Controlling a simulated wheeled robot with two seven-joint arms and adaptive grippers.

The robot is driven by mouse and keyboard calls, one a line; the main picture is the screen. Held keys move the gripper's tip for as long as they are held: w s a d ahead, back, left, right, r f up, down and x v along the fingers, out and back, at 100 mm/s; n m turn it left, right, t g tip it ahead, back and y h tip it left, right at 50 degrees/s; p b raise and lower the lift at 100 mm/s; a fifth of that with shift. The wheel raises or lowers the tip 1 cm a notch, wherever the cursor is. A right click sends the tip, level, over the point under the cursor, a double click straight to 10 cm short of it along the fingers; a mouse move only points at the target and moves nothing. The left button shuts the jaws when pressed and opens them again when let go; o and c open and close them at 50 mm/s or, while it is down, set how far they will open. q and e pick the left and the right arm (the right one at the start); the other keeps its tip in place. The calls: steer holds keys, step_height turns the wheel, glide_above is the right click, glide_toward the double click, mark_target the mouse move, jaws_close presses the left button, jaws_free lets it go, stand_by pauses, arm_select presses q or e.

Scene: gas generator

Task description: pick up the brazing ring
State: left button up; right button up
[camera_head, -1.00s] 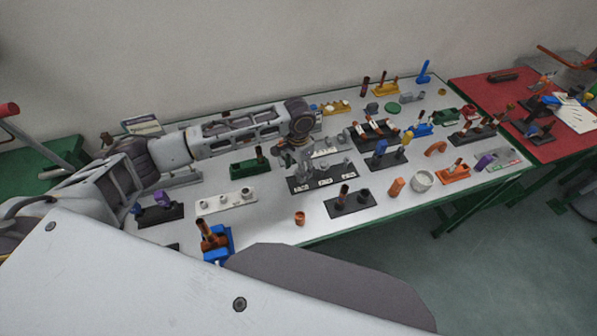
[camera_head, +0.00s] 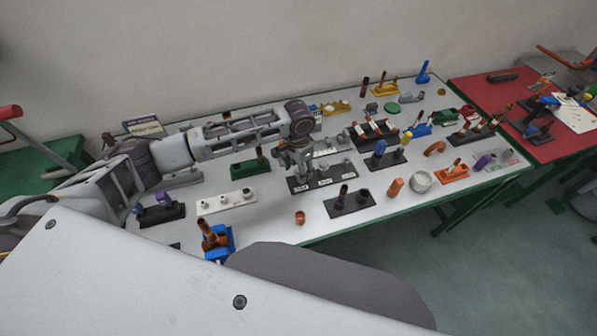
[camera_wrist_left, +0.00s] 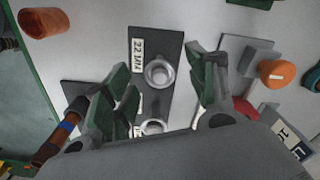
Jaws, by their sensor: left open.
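Small silver rings sit on a dark plate (camera_head: 322,177) with white labels near the middle of the table. In the left wrist view one ring (camera_wrist_left: 159,72) lies on the plate beside a label reading 22 MM. A second ring (camera_wrist_left: 152,128) is partly hidden by my gripper. Which one is the brazing ring I cannot tell for sure. My left gripper (camera_head: 300,170) points down over this plate, and it also shows in the left wrist view (camera_wrist_left: 161,70). Its fingers are open and empty, either side of the first ring in that picture. My right gripper is out of view.
A green block (camera_head: 250,168) and a white plate with fittings (camera_head: 226,201) stand left of the gripper. A dark base with a brown post (camera_head: 349,204) stands to its right. A copper fitting (camera_head: 300,217) lies near the front edge, with bare table around it.

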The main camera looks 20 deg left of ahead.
arm_select(q)
steer(key=shift+c, duration=0.4)
steer(key=c, duration=0.7)
steer(key=shift+r+b, duration=0.2)
steer(key=shift+b, duration=0.5)
step_height(320, 180, up, 10)
steer(key=shift+r, duration=0.1)
stand_by(0.4)
